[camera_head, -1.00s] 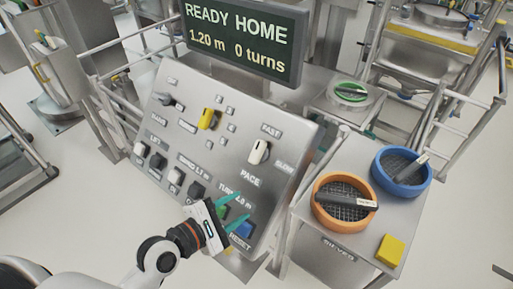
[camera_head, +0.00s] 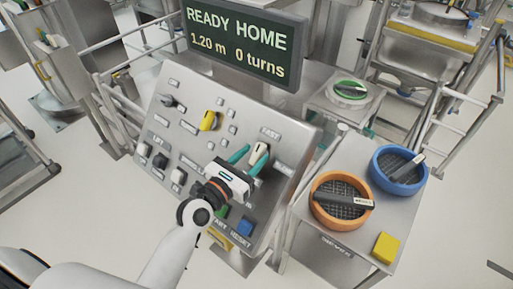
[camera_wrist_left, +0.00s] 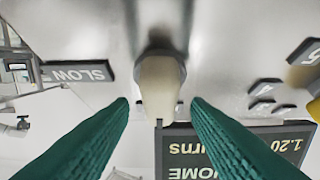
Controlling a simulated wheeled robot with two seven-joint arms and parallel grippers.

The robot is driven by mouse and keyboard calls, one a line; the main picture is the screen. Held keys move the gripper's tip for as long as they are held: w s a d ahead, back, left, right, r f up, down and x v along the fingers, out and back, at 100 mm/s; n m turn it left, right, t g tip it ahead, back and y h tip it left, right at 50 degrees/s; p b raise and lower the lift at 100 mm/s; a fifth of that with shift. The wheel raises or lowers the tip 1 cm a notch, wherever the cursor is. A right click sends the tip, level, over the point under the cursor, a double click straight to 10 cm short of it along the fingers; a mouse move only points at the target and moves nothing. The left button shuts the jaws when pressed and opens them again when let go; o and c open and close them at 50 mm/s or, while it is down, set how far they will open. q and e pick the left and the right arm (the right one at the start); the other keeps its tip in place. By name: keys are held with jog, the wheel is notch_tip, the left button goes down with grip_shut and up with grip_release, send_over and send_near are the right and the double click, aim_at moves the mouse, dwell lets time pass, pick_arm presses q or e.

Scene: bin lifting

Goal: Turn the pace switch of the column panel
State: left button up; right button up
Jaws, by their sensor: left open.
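The column panel (camera_head: 290,140) is a sloped grey metal plate with switches and buttons. Its pace switch (camera_head: 259,153) is a white knob at the right of the panel, below the FAST label (camera_head: 270,133). My left gripper (camera_head: 249,160) is open at the switch, with teal fingers. In the left wrist view the pale knob (camera_wrist_left: 160,85) lies between the two open fingers (camera_wrist_left: 160,108), apart from both. The SLOW label (camera_wrist_left: 78,72) shows upside down beside it. The arm hides the PACE label. My right gripper is not in view.
A yellow knob (camera_head: 208,121) sits left of the pace switch, and a blue button (camera_head: 244,228) below. A dark display (camera_head: 242,42) above reads READY HOME, 1.20 m, 0 turns. At right a steel table (camera_head: 345,247) holds orange (camera_head: 317,207) and blue (camera_head: 377,174) sieves and a yellow block (camera_head: 385,247).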

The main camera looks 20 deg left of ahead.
pick_arm(q)
jog(key=shift+x, duration=0.9)
jog(key=shift+w+d, duration=0.1)
jog(key=shift+w, duration=0.1)
jog(key=c, duration=0.8)
jog(key=shift+c, duration=0.2)
